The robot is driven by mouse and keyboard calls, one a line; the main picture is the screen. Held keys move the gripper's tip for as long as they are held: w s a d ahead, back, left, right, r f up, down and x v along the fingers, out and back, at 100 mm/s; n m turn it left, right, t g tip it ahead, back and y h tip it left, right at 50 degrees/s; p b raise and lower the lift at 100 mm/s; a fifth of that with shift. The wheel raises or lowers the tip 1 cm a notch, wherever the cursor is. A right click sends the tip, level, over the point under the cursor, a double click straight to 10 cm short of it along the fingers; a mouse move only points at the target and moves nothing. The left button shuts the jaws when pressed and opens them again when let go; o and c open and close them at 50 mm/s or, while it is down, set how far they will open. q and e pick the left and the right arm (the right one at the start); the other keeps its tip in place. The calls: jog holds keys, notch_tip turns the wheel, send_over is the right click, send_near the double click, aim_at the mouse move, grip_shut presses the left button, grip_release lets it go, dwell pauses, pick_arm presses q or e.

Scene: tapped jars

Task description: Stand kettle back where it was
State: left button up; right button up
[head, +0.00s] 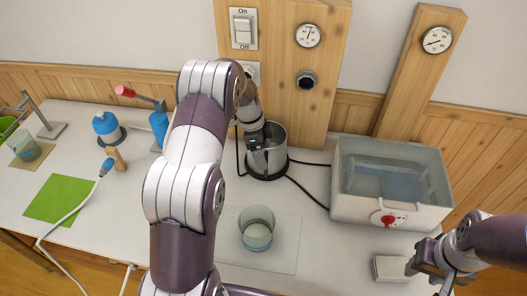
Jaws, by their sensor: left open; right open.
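The kettle (275,153) is a grey metal vessel on a dark round base, at the back of the table in front of the wooden post. It stands upright there. My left gripper (256,142) is at the kettle's left side, by its upper part. Its fingers are open, but my own arm and the kettle hide part of them, and I cannot tell whether they touch the kettle. My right gripper (425,276) is open and empty at the lower right, away from the kettle.
A glass jar (257,236) stands on a pale mat (284,258) in front of the kettle. A large water tank (433,205) with a red tap stands at the right. A small block (390,268) lies near my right gripper. Blue items and a green sheet (60,199) are at the left.

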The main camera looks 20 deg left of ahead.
pick_arm(q)
jog(key=p+v, duration=0.1)
jog(key=v, duration=0.2)
jog(key=shift+r+p, duration=0.2)
jog(key=shift+p, duration=0.2)
jog(key=shift+a+r, duration=0.1)
dwell(0.4)
jog(key=p+v, duration=0.7)
jog(key=v, duration=0.5)
jog(key=shift+r+p, duration=0.25)
jog(key=shift+p, duration=0.05)
